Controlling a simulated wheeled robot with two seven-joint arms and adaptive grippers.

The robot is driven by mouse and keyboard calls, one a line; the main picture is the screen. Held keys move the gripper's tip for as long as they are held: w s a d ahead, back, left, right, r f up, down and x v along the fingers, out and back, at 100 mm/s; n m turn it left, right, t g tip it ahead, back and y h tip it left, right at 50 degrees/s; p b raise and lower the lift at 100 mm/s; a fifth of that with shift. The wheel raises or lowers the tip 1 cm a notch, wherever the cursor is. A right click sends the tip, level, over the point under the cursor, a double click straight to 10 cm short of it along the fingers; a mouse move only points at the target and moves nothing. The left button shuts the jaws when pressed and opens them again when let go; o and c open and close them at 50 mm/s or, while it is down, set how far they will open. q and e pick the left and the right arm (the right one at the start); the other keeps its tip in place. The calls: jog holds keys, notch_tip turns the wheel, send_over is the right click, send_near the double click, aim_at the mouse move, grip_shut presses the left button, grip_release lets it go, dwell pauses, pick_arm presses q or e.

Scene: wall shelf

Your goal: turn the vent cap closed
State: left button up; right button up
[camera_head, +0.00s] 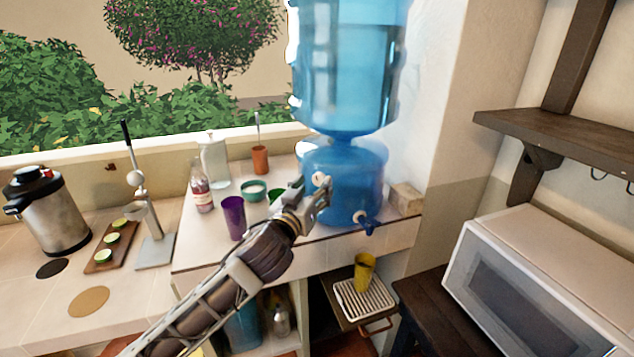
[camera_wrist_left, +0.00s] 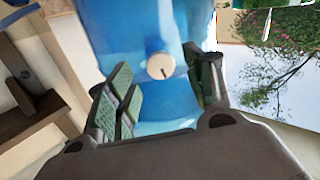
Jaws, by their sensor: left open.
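The vent cap (camera_wrist_left: 160,66) is a round cream knob with a dark mark, on the front of the blue water dispenser (camera_wrist_left: 115,25). In the head view the cap (camera_head: 319,178) shows at the dispenser's left side, beside my left gripper. My left gripper (camera_head: 318,194) is open in front of the dispenser. In the left wrist view, the fingers of my left gripper (camera_wrist_left: 165,95) stand apart with green pads, and the cap lies between and beyond them. I cannot tell whether a finger touches the cap. My right gripper is not in view.
A blue tap (camera_head: 366,222) sits low on the dispenser, above a yellow cup (camera_head: 364,272) on a drip tray (camera_head: 352,306). A purple cup (camera_head: 233,217), a bottle (camera_head: 201,190) and a green bowl (camera_head: 253,190) stand left of my gripper. A white microwave (camera_head: 545,280) is at right.

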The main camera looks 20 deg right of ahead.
aim_at(318, 181)
pick_arm(q)
jog(key=shift+x, duration=1.55)
jog(key=shift+c, duration=0.3)
jog(key=c, duration=1)
